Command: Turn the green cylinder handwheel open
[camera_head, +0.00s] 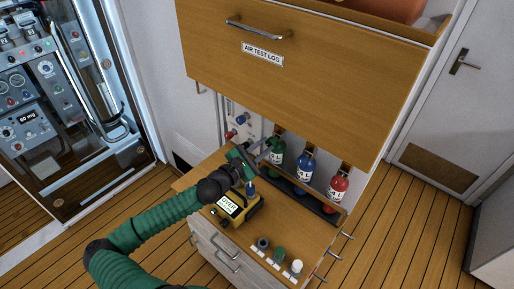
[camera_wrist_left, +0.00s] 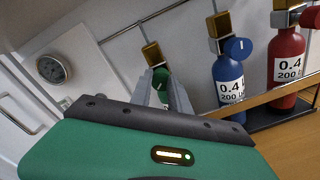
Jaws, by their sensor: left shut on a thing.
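The green cylinder (camera_head: 277,158) stands at the left end of a row of bottles in a rack on the counter. Its green handwheel (camera_wrist_left: 160,79) shows between the fingers in the left wrist view, partly hidden by them. My left gripper (camera_head: 268,145) reaches in from the left and is shut on the green handwheel. The fingers also show in the left wrist view (camera_wrist_left: 166,92). A brass-coloured fitting (camera_wrist_left: 152,54) sits just above the handwheel. My right gripper is not in view.
A blue cylinder (camera_head: 303,170) and a red cylinder (camera_head: 337,188) stand to the right. A yellow device (camera_head: 238,208) sits on the counter below my left wrist. Several small connectors (camera_head: 279,252) lie near the front edge. A large wooden drawer (camera_head: 300,75) overhangs the counter.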

